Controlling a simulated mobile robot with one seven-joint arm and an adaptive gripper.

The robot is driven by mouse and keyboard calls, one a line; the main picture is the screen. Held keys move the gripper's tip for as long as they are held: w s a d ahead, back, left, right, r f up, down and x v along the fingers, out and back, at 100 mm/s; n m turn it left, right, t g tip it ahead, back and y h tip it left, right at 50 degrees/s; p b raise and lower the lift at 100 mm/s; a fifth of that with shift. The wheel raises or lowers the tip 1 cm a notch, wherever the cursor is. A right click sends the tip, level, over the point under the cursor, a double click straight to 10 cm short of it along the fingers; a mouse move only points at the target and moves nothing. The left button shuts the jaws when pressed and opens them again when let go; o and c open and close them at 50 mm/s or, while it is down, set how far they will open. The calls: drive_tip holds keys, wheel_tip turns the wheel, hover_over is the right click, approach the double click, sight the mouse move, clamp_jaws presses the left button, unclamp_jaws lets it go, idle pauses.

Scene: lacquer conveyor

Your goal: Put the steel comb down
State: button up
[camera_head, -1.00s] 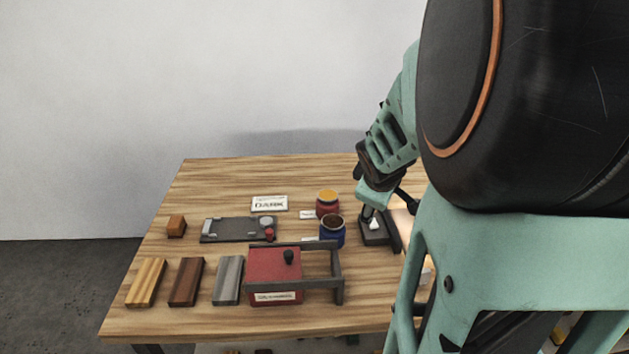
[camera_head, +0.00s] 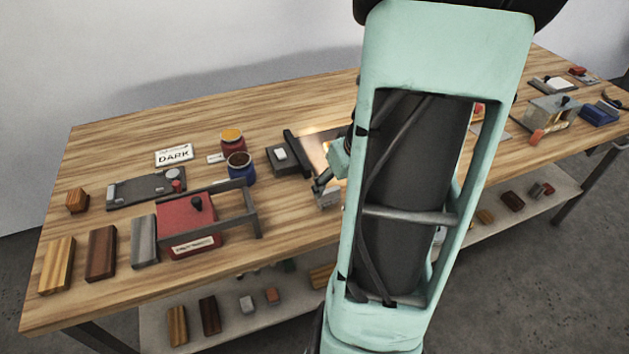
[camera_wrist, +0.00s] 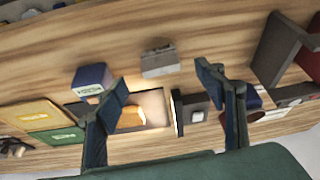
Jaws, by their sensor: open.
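A small grey metal block with a ridged edge, which looks like the steel comb (camera_wrist: 160,62), lies on the wooden table in the wrist view. It also shows as a grey piece (camera_head: 327,198) near the table's front edge in the head view, partly hidden by my arm. My gripper (camera_wrist: 162,78) is open, its two fingers spread left and right of the block in the picture. No contact shows, and I cannot tell the height gap. In the head view my gripper (camera_head: 325,183) appears just above the grey piece, partly hidden.
A lit plate with an orange block (camera_wrist: 131,117) lies beyond, beside a dark device with a white button (camera_wrist: 197,114). A blue box (camera_wrist: 92,79) is close to the left finger. Red (camera_head: 232,144) and blue (camera_head: 241,172) jars and a red box (camera_head: 185,228) stand left.

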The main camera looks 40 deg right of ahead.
sight(330, 191)
drive_tip(key=shift+w+x, duration=0.1)
drive_tip(key=shift+x, duration=1.85)
drive_tip(key=shift+w+x, duration=0.15)
drive_tip(key=shift+x, duration=1.85)
drive_tip(key=shift+r, duration=0.1)
drive_tip(key=c, duration=1.5)
drive_tip(key=shift+o, duration=0.2)
drive_tip(key=shift+r, duration=0.1)
